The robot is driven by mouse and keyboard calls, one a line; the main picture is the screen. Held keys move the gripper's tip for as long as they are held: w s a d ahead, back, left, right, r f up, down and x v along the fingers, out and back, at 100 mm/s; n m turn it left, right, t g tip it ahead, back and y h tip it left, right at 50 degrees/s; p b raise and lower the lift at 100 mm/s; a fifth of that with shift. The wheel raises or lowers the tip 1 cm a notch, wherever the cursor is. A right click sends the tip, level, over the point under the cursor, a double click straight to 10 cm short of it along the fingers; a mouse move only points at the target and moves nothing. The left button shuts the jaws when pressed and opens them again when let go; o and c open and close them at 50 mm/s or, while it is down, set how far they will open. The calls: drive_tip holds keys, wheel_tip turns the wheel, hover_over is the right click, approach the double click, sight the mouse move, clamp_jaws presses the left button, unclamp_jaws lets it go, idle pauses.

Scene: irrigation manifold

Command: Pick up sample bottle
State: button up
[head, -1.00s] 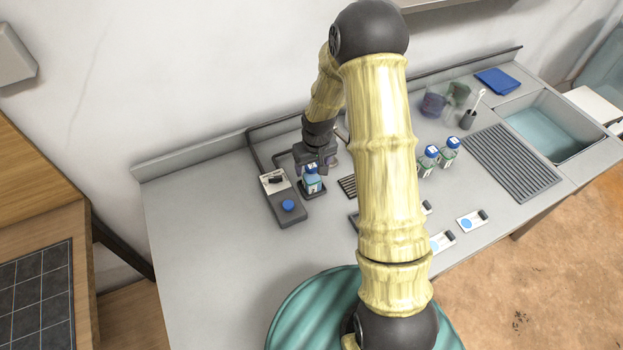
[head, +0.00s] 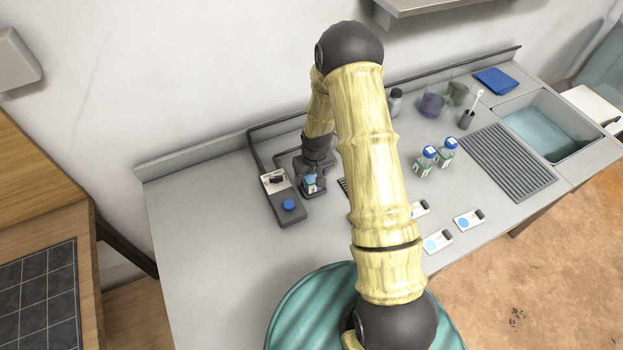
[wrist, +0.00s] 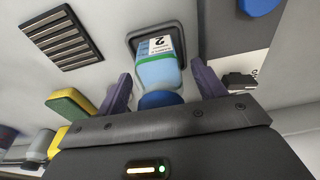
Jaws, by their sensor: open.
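The sample bottle (wrist: 157,68) has a blue cap and a white label with a 2. It stands on a small dark square pad (wrist: 186,38) beside the grey device. In the wrist view my gripper (wrist: 163,84) is open, with one finger on each side of the bottle near its cap, and gaps show at both sides. In the head view the bottle (head: 311,182) is partly hidden by my gripper (head: 313,172) above it.
A grey device with a blue knob (head: 289,205) is just left of the bottle. Two other blue-capped bottles (head: 437,157) stand to the right, near a drying rack (head: 497,160). White cards (head: 438,241) lie at the front. A slotted grate (wrist: 60,48) is nearby. The left counter is clear.

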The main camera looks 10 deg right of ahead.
drive_tip(key=c, duration=1.1)
drive_tip(key=shift+r, duration=0.1)
drive_tip(key=shift+c, duration=0.2)
wheel_tip(320, 180, up, 10)
drive_tip(key=shift+f+b, duration=0.1)
drive_tip(key=shift+b, duration=1.1)
